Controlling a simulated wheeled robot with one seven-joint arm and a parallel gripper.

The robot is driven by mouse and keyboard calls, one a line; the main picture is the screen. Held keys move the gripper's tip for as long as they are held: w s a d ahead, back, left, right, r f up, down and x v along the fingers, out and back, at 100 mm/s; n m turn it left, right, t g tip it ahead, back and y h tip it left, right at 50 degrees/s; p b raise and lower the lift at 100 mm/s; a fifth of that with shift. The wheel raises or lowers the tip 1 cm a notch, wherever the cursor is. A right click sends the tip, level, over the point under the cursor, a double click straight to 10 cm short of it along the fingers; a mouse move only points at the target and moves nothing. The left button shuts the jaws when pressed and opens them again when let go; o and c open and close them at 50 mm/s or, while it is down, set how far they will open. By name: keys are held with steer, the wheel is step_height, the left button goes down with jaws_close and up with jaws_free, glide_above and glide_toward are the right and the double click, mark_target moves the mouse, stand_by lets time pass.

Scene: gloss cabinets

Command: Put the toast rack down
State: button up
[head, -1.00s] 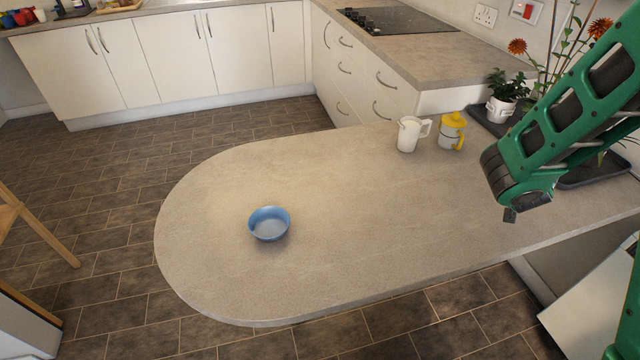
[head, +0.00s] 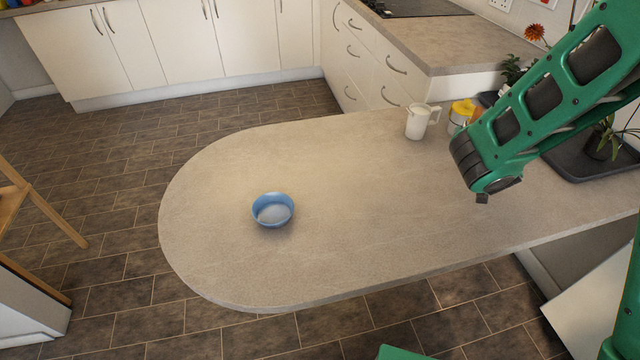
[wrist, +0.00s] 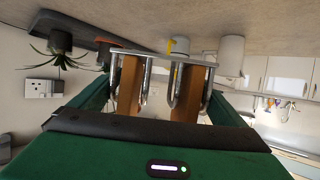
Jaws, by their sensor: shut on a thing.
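The toast rack (wrist: 160,55), a metal frame with bent wire loops, shows in the wrist view between the fingers of my gripper (wrist: 160,90). My gripper is shut on it. Two brown upright pieces show among the wires; I cannot tell whether they are toast or finger pads. The wrist picture looks upside down, with the worktop surface along its top. I cannot tell the gap between the rack and the worktop (head: 350,220). In the head view my green arm is at the right, and neither the gripper nor the rack can be made out.
A blue bowl (head: 273,210) sits on the left part of the rounded worktop. A white mug (head: 417,122) and a yellow-lidded cup (head: 461,112) stand at the back right. A dark tray (head: 575,160) with plants lies at the right. The middle of the worktop is bare.

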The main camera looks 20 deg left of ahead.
steer(key=s+a+n+y, duration=0.2)
steer(key=s+a+y, duration=0.15)
steer(key=a, duration=0.95)
steer(key=s+a+n+y, duration=0.2)
steer(key=s+a, duration=0.3)
steer(key=a, duration=0.8)
steer(key=s+a+n+g+y, duration=0.2)
steer(key=s+a+n+y, duration=0.2)
steer(key=s+a, duration=1.3)
glide_above(317, 183)
steer(key=shift+h, duration=0.25)
step_height(317, 183, down, 7)
steer(key=shift+s+a+r, duration=0.1)
steer(key=shift+r, duration=0.1)
steer(key=shift+f, duration=2)
steer(key=shift+f, duration=0.15)
steer(key=o, duration=0.8)
steer(key=shift+o, duration=0.2)
